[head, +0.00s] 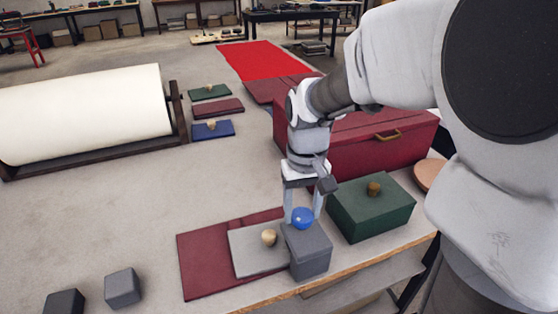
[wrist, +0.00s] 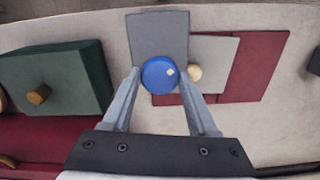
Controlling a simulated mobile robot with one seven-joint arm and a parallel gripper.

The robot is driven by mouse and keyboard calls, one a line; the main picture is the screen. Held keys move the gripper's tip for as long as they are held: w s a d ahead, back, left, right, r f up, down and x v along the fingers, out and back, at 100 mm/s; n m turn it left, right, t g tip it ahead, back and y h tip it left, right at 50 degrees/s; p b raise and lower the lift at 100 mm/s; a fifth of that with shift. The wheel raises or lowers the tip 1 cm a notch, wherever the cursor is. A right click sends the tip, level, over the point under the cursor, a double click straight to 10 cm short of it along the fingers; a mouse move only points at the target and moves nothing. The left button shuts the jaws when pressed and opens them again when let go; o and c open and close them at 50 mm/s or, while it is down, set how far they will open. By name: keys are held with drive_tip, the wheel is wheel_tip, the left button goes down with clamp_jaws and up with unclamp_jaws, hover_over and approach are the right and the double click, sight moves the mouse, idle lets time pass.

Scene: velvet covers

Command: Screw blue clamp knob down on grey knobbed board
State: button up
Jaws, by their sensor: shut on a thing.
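The blue clamp knob (head: 302,217) sits on top of a grey clamp block (head: 308,252). My gripper (head: 303,214) points down and is shut on the blue knob, one finger on each side. The grey knobbed board (head: 252,258), with a round tan knob (head: 269,237), lies flat on a dark red cloth, beside the clamp block. The block appears to touch or overlap the board's right edge; I cannot tell which.
A green box (head: 372,207) with a brass knob stands right of the clamp. A large dark red chest (head: 380,145) is behind it. The dark red cloth (head: 190,270) lies under the board. Two grey blocks (head: 122,287) sit at front left. A big white roll (head: 85,112) lies at left.

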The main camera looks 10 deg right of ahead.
sight(304, 219)
idle(0.3)
drive_tip(key=o, duration=1.4)
drive_tip(key=shift+c, duration=0.2)
wheel_tip(304, 219, up, 18)
drive_tip(key=p, duration=0.3)
drive_tip(key=shift+f, duration=0.25)
drive_tip(key=s+f+t, duration=0.2)
drive_tip(key=s, duration=0.4)
drive_tip(key=s+d+f+t, duration=0.1)
drive_tip(key=s+f+t, duration=0.2)
drive_tip(key=s, duration=0.3)
drive_tip(key=shift+s+d+m+t, duration=0.25)
drive_tip(key=shift+s+m+t, duration=0.05)
drive_tip(key=shift+s, duration=0.1)
